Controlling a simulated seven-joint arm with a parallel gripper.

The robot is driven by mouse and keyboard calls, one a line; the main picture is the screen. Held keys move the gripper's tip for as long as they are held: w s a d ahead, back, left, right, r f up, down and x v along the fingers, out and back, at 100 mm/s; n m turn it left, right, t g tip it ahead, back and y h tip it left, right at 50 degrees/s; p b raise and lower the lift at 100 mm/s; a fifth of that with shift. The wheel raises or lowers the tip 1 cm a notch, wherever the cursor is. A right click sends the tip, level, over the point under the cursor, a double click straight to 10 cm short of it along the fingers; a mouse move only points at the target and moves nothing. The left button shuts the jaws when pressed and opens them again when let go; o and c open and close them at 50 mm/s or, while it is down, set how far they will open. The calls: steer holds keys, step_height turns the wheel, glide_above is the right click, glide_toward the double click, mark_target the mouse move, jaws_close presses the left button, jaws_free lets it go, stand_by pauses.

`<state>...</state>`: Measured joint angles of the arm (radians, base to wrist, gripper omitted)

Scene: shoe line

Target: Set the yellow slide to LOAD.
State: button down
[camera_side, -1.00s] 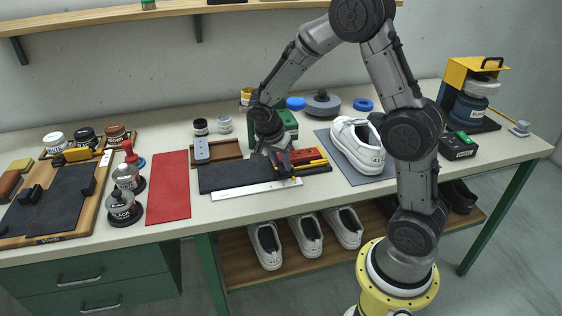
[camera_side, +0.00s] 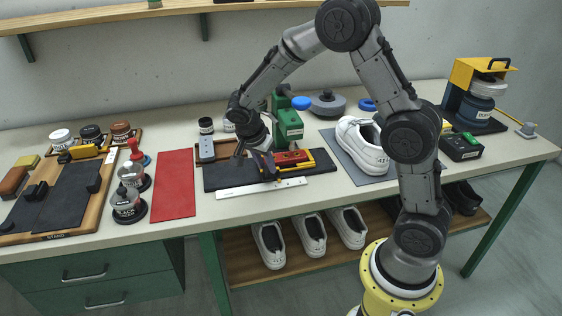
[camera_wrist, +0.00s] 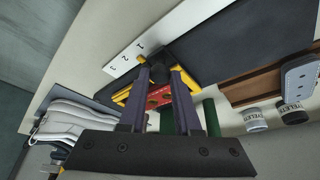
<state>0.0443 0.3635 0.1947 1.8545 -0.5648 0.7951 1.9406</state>
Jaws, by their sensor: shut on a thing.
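The fixture with a red block (camera_side: 291,157) and yellow edging (camera_side: 322,160) stands at the right end of a black mat. My gripper (camera_side: 264,166) is low at the left side of this red and yellow fixture. In the wrist view my gripper's two dark fingers (camera_wrist: 163,92) reach down over it, with red (camera_wrist: 158,97) between them and yellow (camera_wrist: 122,96) beside them. My gripper is shut on what looks like the yellow slide; the fingers hide most of the held part. I cannot read a LOAD mark.
A white numbered ruler (camera_side: 240,190) lies along the front of the black mat (camera_side: 222,177). A white shoe (camera_side: 362,146) rests on a grey mat to the right. A red mat (camera_side: 173,185) lies clear to the left.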

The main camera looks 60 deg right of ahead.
steer(key=w+a, duration=1)
steer(key=shift+w+a+r, duration=0.15)
steer(key=shift+w+a, duration=0.15)
steer(key=c, duration=0.6)
jaws_free()
steer(key=shift+c, duration=0.2)
steer(key=v, duration=1.3)
steer(key=shift+a+r, duration=0.15)
steer(key=shift+r, duration=0.15)
